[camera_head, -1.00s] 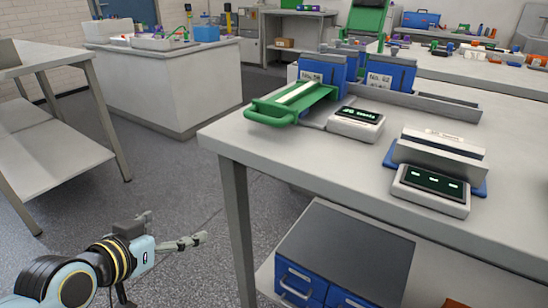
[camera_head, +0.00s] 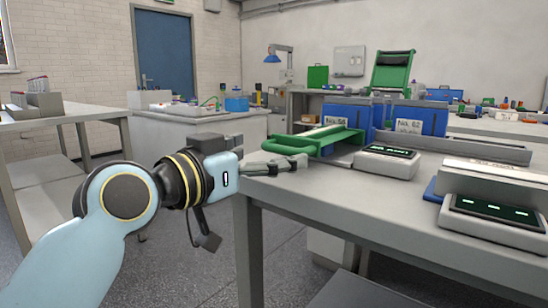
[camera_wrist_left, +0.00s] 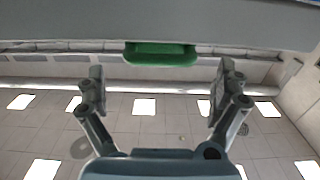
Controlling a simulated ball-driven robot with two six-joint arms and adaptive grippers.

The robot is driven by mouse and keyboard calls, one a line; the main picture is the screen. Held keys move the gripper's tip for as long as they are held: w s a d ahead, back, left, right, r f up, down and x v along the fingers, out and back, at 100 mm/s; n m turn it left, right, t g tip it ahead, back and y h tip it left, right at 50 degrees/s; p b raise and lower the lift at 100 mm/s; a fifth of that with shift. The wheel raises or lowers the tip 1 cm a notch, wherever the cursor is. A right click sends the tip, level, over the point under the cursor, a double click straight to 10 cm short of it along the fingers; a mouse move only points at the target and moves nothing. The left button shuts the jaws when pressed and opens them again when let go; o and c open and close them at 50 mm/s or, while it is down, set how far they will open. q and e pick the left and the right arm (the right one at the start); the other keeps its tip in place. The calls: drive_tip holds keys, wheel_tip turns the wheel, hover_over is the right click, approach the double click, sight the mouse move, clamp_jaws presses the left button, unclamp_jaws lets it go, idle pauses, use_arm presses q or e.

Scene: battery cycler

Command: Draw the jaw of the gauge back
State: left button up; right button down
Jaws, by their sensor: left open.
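A green sliding frame (camera_head: 318,140) with a loop handle (camera_head: 290,145) sits at the left end of the table, its handle toward the table's left edge. A white box with a dark display (camera_head: 386,161) stands just right of it. I cannot tell for sure which part is the gauge's jaw. My left gripper (camera_head: 297,164) is near the table's left edge, just below and in front of the green handle. In the left wrist view the gripper (camera_wrist_left: 160,88) is open and empty, and the green handle (camera_wrist_left: 160,54) shows ahead, between the fingers' lines. My right gripper is not in view.
The table (camera_head: 345,192) carries two blue numbered blocks (camera_head: 420,120) behind the frame. A second display unit (camera_head: 495,217) with a grey block on a blue base stands at the right. Floor is free left of the table; a shelf table (camera_head: 60,122) stands further left.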

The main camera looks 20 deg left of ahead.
use_arm(q)
drive_tip(key=shift+x, duration=1.3)
